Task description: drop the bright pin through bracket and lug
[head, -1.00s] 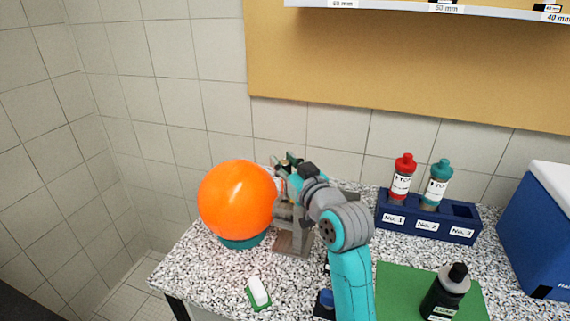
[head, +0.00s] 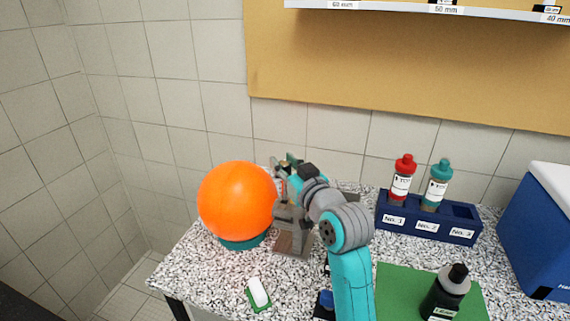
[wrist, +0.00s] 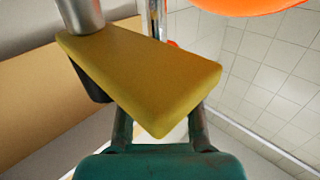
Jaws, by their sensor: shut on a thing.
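The grey bracket (head: 289,217) stands upright on its brown base (head: 292,243), just right of the orange ball. My gripper (head: 284,172) is over the top of the bracket, seen from behind and partly hidden by my wrist. The pin's lower end and the lug cannot be made out, so I cannot tell whether the pin is in the holes.
The large orange ball (head: 238,200) on a teal ring sits close left of the bracket. A navy rack (head: 428,218) with two bottles stands right. A black bottle (head: 446,294) stands on a green mat (head: 395,285). A white-and-green block (head: 258,292) lies in front.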

